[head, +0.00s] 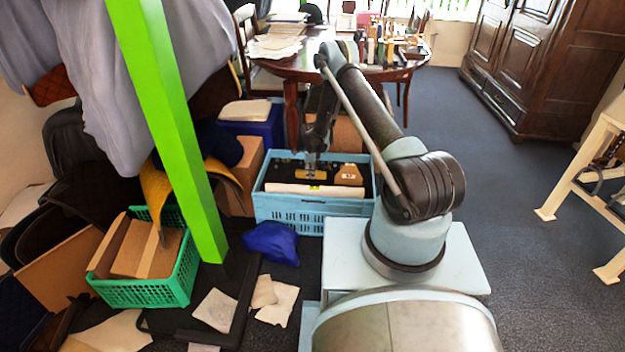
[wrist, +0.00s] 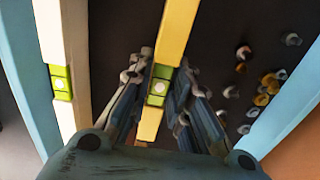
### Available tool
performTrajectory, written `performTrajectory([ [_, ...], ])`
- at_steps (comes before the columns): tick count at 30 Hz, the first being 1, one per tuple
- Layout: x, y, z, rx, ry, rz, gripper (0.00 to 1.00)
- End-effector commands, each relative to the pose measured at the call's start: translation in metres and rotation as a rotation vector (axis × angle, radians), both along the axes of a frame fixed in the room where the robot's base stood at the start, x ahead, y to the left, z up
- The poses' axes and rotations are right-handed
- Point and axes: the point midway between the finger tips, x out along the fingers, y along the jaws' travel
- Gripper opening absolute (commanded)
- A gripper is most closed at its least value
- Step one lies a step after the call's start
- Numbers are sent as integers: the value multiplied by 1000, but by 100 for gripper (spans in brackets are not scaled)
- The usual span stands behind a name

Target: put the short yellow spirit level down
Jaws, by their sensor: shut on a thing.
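The short yellow spirit level (wrist: 178,32) has a green vial block and runs between my fingers in the wrist view. My gripper (wrist: 162,72) is shut on it, with a finger on each side near the vial. In the head view my gripper (head: 311,168) points down inside the blue crate (head: 290,209), and the yellow level (head: 309,175) shows small below it. A longer pale level (wrist: 62,85) with a green vial lies to the left in the wrist view. I cannot tell whether the yellow level touches the crate floor.
Several small nuts or rings (wrist: 262,90) lie on the dark crate floor at right. A tan block (head: 348,174) is at the crate's right. A green post (head: 165,110), a green basket (head: 150,291) and a blue bag (head: 270,243) stand to the left.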

Motion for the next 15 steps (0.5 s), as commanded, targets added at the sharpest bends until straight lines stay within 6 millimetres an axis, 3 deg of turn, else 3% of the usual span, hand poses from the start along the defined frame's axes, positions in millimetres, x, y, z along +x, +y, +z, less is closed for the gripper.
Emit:
performTrajectory([
  [6, 0, 0, -25, 0, 0, 0, 0],
  [15, 0, 0, -27, 0, 0, 1, 0],
])
